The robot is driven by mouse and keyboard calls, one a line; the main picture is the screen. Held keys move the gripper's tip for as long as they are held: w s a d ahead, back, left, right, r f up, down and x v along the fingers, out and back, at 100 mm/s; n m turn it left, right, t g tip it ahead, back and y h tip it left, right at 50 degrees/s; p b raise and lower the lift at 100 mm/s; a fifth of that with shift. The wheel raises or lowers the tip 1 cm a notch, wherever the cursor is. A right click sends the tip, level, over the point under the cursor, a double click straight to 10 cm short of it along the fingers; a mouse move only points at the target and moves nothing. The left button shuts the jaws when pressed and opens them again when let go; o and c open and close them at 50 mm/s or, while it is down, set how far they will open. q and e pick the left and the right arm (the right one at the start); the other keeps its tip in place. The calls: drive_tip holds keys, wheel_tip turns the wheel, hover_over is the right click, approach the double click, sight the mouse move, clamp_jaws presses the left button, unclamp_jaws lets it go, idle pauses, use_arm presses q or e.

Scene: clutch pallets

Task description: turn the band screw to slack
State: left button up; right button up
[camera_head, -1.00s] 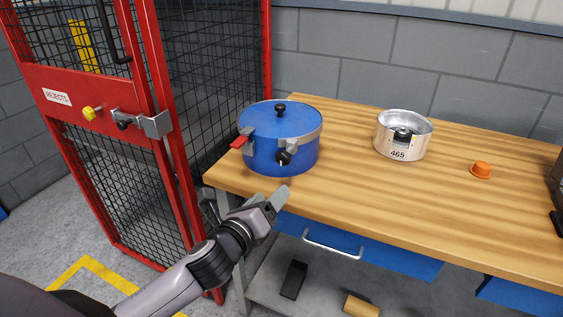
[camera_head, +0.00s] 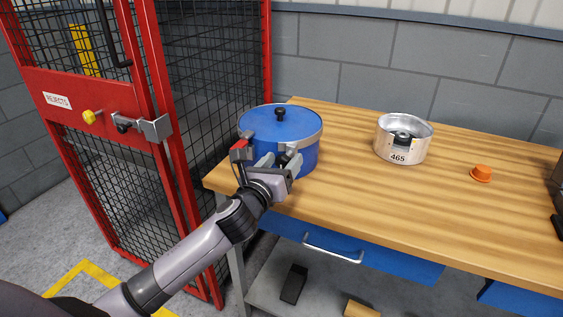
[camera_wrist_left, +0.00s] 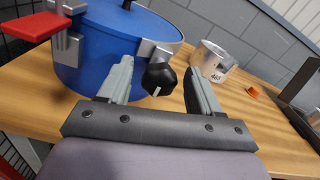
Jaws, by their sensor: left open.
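A blue lidded pot (camera_head: 300,140) with a metal band round its rim stands at the left end of the bench. The band screw has a black knob (camera_wrist_left: 158,78) with a white mark, on a metal bracket at the pot's front. A red lever (camera_wrist_left: 34,28) sits on a clamp to its left. My left gripper (camera_head: 278,160) is at the pot's front. In the left wrist view its open fingers (camera_wrist_left: 157,85) stand either side of the knob, with the knob nearer the left finger. In the head view the gripper partly hides the knob. I cannot tell whether a finger touches it. My right gripper is not in view.
A silver pot marked 465 (camera_head: 403,140) and an orange cap (camera_head: 481,173) stand to the right on the wooden bench (camera_head: 430,210). A red mesh cage (camera_head: 165,190) is close on the left. Bare bench lies right of the blue pot.

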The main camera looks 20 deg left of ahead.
use_arm(q)
drive_tip(key=shift+w, duration=0.1)
drive_tip(key=shift+c, duration=0.3)
drive_tip(key=c, duration=1)
